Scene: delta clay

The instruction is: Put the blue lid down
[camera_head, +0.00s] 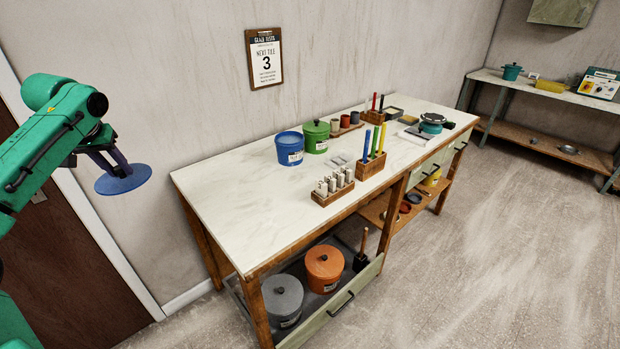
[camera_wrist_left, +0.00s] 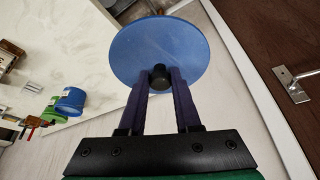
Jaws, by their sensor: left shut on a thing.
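The blue lid (camera_head: 124,182) is a round disc in my left gripper (camera_head: 115,165), held in the air left of the workbench in the head view. In the left wrist view the lid (camera_wrist_left: 160,50) has a black knob, and the two fingers of my left gripper (camera_wrist_left: 160,85) are shut on that knob. A blue tub (camera_head: 290,150) stands on the bench top (camera_head: 235,200) towards the back; it also shows in the left wrist view (camera_wrist_left: 70,101). The tub's top looks open, with no lid on it. My right gripper is not in view.
A green lidded tub (camera_head: 316,138) stands beside the blue tub. The bench's left end is clear.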

